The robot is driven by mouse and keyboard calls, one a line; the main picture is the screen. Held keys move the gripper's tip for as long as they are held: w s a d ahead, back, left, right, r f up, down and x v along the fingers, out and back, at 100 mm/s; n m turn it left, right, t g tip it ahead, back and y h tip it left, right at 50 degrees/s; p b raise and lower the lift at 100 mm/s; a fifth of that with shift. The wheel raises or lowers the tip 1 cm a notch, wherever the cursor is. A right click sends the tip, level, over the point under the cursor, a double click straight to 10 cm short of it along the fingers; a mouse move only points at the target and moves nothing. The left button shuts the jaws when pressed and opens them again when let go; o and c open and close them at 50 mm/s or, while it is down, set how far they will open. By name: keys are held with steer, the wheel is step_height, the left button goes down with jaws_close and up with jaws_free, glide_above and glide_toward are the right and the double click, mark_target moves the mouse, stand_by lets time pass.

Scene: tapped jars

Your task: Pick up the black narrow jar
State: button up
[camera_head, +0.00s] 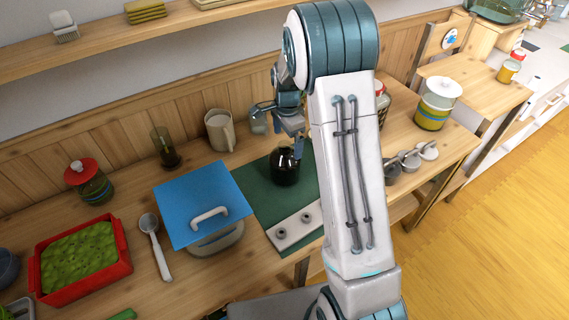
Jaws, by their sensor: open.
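A glossy black jar (284,171) stands upright on the dark green mat (255,183) in the middle of the counter. Its top is partly covered by my gripper. My gripper (297,149) points down and is open, with its fingers at or just above the jar's top. I cannot tell whether they touch it. My arm hides the area to the jar's right.
A blue-lidded container (203,205) stands left of the mat, and a white strip with knobs (296,227) lies in front. A beige mug (219,130), a dark glass (165,148) and a red-lidded jar (90,184) stand behind. A shelf (110,38) runs above.

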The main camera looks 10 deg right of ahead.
mark_target(285, 148)
steer(key=shift+a+f+p, duration=0.2)
steer(key=shift+f+p, duration=0.3)
steer(key=shift+f, duration=0.9)
steer(key=shift+a+f+p, duration=0.15)
steer(key=shift+f+p, duration=0.35)
steer(key=shift+f, duration=0.9)
steer(key=c, duration=1.7)
steer(key=shift+w+r, duration=0.1)
steer(key=shift+r, duration=0.05)
steer(key=shift+c, duration=0.2)
